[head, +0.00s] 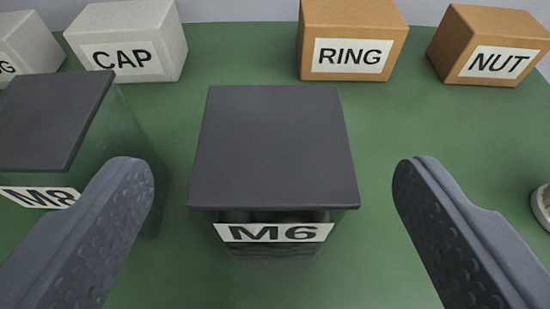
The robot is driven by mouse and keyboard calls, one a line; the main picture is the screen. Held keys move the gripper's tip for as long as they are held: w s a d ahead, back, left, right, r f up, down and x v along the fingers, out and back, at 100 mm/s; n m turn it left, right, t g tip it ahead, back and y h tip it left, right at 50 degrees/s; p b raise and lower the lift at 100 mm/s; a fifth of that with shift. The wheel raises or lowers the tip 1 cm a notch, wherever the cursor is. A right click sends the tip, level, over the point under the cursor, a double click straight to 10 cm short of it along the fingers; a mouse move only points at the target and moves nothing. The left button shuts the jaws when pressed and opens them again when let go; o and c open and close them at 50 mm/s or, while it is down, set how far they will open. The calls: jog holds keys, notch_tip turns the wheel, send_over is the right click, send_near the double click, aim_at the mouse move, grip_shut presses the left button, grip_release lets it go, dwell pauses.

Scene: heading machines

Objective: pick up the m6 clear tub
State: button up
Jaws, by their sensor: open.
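The M6 clear tub (274,148) stands upright on the green surface in the middle of the head view. It has a dark grey square lid, see-through walls and a white M6 label on its front. Dark contents show faintly behind the wall; what they are I cannot tell. My gripper (272,185) is open, with one finger to the left of the tub and one to the right. Neither finger appears to touch it. The gap on the left looks smaller than the gap on the right.
An M8 clear tub (45,118) with a dark lid stands close on the left, partly behind my left finger. Behind are a grey CAP box (128,38), an orange RING box (352,38) and an orange NUT box (492,42). A round metallic thing (543,205) is cut off at right.

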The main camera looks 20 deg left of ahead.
aim_at(275, 173)
jog(key=p+x, duration=0.1)
jog(key=x, duration=0.3)
jog(key=shift+w+f, duration=0.2)
jog(key=shift+w, duration=0.2)
jog(key=shift+s, duration=0.1)
jog(key=c, duration=1.4)
jog(key=shift+o, duration=0.2)
